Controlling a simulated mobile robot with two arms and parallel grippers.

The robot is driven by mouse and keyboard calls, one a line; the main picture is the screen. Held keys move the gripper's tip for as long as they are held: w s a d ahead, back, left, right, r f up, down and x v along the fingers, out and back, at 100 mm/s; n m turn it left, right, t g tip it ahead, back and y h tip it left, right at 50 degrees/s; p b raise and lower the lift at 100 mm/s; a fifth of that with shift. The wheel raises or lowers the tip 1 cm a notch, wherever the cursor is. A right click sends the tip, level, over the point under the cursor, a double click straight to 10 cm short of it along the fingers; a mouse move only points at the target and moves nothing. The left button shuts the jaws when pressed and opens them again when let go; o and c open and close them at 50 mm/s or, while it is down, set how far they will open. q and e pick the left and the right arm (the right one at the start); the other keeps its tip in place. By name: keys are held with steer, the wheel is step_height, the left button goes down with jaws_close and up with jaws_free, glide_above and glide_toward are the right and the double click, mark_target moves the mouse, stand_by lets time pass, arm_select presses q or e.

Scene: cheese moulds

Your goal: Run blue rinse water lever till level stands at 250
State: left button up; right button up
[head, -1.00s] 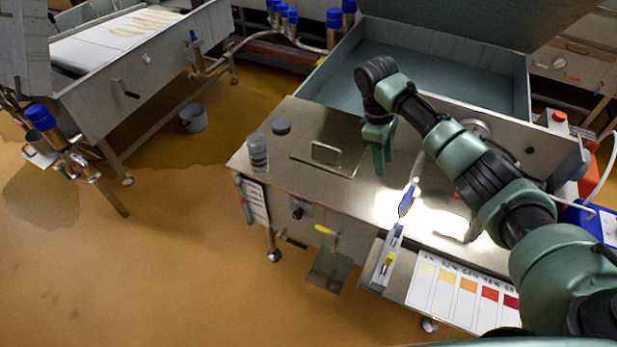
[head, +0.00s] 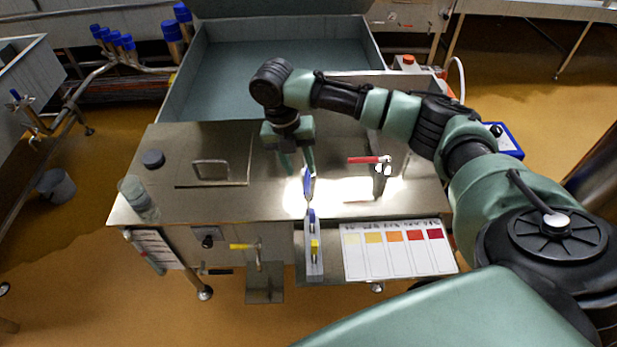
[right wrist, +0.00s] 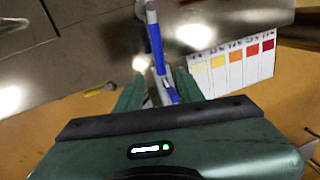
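A slim blue handle (head: 308,187), which looks like the blue lever, stands near the front edge of the steel table in the head view. In the right wrist view the blue handle (right wrist: 157,52) runs between my finger sides. My right gripper (head: 297,166) is just behind and above it, with its fingers apart. It also shows in the right wrist view (right wrist: 157,90), empty, and I cannot tell whether it touches the handle. A clear vessel (head: 138,196) stands at the table's left front corner; its level cannot be read. My left gripper is out of view.
A red-handled lever (head: 368,160) is right of the blue one. A yellow-handled valve (head: 242,246) is on the table's front. A slim grey holder (head: 314,258) and a colour card (head: 397,250) are at the front edge. A dark round lid (head: 153,159) lies behind the vessel.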

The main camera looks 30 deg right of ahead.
mark_target(306, 186)
steer(key=f, duration=0.4)
steer(key=d+f+p, duration=0.1)
steer(key=f, duration=0.1)
steer(key=shift+s+f, duration=0.2)
steer(key=shift+s, duration=0.15)
jaws_close()
stand_by(1.1)
